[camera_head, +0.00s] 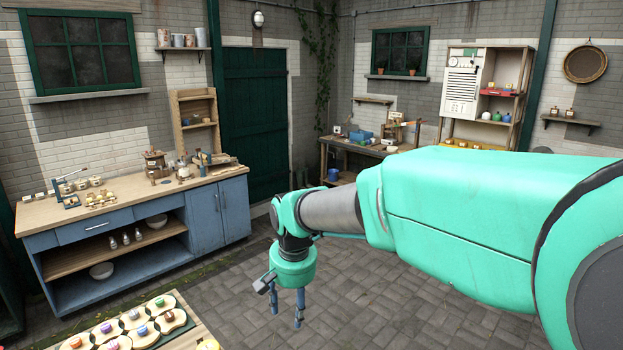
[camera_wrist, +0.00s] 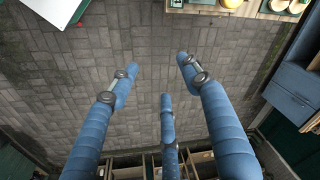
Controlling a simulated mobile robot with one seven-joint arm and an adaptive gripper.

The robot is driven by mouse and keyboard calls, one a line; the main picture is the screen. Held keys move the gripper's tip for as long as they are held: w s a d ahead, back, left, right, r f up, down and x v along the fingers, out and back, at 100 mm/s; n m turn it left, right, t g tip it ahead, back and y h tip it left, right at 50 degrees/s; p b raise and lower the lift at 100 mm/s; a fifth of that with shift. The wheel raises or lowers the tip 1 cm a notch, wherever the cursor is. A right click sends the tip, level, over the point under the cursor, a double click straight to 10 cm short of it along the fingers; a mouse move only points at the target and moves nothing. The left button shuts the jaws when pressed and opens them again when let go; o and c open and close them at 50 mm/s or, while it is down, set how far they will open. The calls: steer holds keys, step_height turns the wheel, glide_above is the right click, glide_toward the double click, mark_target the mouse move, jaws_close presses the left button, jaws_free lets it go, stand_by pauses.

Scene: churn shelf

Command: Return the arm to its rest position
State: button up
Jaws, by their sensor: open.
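My arm, teal with a grey forearm section, reaches in from the right in the head view and bends down at the wrist. My gripper (camera_head: 287,308) hangs from it, pointing down over the paved floor, clear of the furniture. In the wrist view, my gripper (camera_wrist: 160,82) shows blue fingers spread well apart, with only floor between them. It is open and holds nothing.
A blue workbench (camera_head: 80,234) with goods on top stands at the left. A table with coloured-topped items (camera_head: 142,330) is at the lower left. A wooden desk (camera_head: 375,149) and a shelf unit (camera_head: 446,130) stand at the back. The paved floor (camera_head: 385,300) around my gripper is free.

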steer(key=s+d+r+t+b, duration=0.1)
steer(key=s+d+r, duration=0.2)
steer(key=s+d, duration=0.45)
steer(key=s+d+r+t+b, duration=0.1)
steer(key=s+d+r, duration=0.4)
steer(key=d, duration=0.4)
steer(key=s+d+f+t+b, duration=0.1)
steer(key=s+d+f, duration=0.1)
steer(key=s+d, duration=0.2)
steer(key=s+d+f, duration=0.2)
steer(key=s+d, duration=0.3)
steer(key=s, duration=0.6)
steer(key=shift+s+d+f+t+h+b, duration=0.15)
steer(key=shift+s+d+t+h+b, duration=0.15)
steer(key=shift+t+h+b, duration=0.1)
steer(key=shift+a, duration=0.1)
stand_by(0.5)
